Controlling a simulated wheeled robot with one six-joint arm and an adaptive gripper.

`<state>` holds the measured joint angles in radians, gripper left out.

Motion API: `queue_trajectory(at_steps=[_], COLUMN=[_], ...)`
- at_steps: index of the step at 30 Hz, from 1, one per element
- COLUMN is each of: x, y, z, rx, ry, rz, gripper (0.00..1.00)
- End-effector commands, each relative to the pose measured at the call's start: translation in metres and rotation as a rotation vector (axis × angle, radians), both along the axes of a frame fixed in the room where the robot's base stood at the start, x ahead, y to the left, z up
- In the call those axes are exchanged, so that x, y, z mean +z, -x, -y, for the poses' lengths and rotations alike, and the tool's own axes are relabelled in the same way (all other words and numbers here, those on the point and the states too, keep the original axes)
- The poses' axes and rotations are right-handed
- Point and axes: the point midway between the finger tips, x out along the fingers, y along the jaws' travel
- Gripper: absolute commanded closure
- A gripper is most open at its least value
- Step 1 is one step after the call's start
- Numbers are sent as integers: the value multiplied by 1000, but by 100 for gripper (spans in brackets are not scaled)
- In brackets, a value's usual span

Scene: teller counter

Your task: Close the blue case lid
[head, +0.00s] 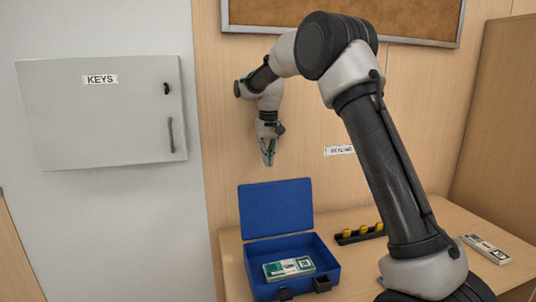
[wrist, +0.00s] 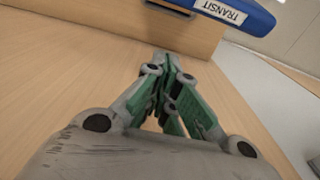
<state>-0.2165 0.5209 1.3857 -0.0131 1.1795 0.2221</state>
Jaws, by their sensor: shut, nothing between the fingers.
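The blue case (head: 320,272) stands on the counter in the head view, with its latches at the front. Its lid (head: 276,208) is raised, standing up at the back. A banded bundle of notes (head: 289,267) lies inside the case. My gripper (head: 269,160) is above and behind the lid, apart from it, pointing down and shut with nothing in it. In the wrist view my gripper (wrist: 163,55) has its fingertips together. A blue edge with a TRANSIT label (wrist: 220,12) shows at the top of that view, probably part of the lid.
A black holder with several yellow-topped items (head: 360,234) stands right of the case. Another banded bundle (head: 486,249) lies at the far right. A grey KEYS cabinet (head: 100,120) hangs on the left wall. A small wall sign (head: 339,150) is right of my gripper.

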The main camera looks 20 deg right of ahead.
Motion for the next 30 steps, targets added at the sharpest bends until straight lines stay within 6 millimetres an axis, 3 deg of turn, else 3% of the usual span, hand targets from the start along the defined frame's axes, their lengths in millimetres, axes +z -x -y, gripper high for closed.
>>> queue_trajectory(at_steps=[8, 16, 30], x=[-60, -46, -45], y=[-2, 31, 35], z=[0, 0, 0], rx=[1, 2, 1], ry=[1, 0, 0], rz=[-3, 1, 2], gripper=[100, 100, 100])
